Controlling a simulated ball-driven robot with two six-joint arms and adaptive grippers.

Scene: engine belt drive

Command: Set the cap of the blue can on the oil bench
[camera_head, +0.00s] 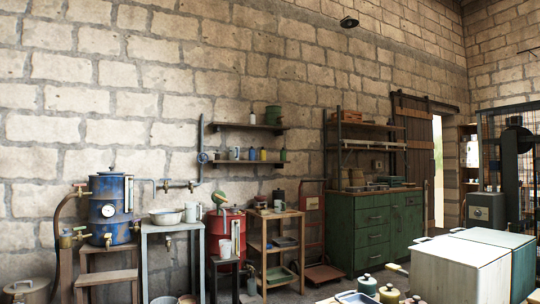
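Neither of my grippers shows in this view. Which thing is the blue can is not certain. A large blue drum-like vessel (110,208) with a round gauge and brass taps stands at the left, and a small blue can (252,154) stands on the lower wall shelf. A lidded teal can (367,284) and a lidded yellow can (389,294) stand at the bottom edge, each with a knob on top. No loose cap can be made out. I cannot tell which surface is the oil bench.
A pale box (460,272) and a dark green box (523,265) fill the lower right. A green drawer cabinet (372,232) stands against the wall. A red drum (226,232), small wooden stand (275,214) and metal table (172,228) stand left of it. Some floor shows by the cabinet.

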